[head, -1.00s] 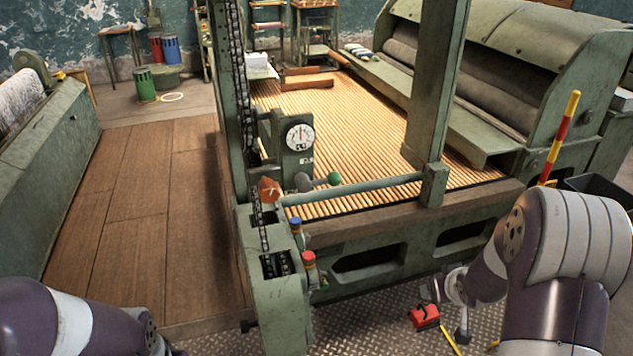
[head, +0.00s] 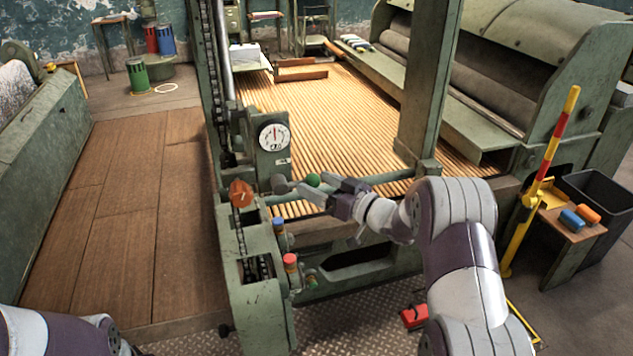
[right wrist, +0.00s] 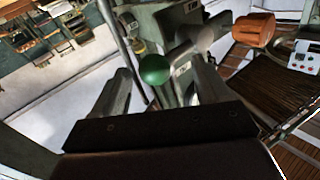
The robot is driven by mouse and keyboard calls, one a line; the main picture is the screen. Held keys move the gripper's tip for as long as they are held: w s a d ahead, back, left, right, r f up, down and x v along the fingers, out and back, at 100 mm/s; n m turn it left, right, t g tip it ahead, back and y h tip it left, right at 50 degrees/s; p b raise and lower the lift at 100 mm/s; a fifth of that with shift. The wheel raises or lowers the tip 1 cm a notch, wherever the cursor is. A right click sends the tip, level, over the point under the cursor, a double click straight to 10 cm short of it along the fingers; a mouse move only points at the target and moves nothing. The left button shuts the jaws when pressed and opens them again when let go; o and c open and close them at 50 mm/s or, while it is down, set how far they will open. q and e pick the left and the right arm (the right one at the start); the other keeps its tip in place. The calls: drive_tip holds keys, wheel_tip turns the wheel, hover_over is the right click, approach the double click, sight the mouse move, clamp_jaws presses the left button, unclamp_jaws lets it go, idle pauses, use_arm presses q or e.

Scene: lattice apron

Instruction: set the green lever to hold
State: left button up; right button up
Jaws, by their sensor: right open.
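The green lever shows as a round green ball knob (head: 313,180) beside the gauge post, above the slatted bed. In the right wrist view the green knob (right wrist: 154,69) appears between my two fingertips, with a gap on each side. My right gripper (head: 324,188) is open, its fingertips at the knob; contact is not visible. I cannot read any hold mark. My left gripper is out of view; only part of my left arm shows at the lower left.
A grey rounded handle (head: 280,184) and an orange knob (head: 241,193) stand just left of the green knob. The dial gauge (head: 273,137) is behind. Blue (head: 279,227) and red (head: 290,262) capped buttons are nearer. A green upright post (head: 425,90) rises behind my right arm.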

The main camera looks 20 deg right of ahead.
drive_tip(key=shift+w+a+f, duration=0.1)
drive_tip(key=shift+w+a, duration=0.15)
drive_tip(key=shift+w, duration=0.25)
drive_tip(key=shift+s, duration=0.1)
drive_tip(key=c, duration=0.8)
clamp_jaws()
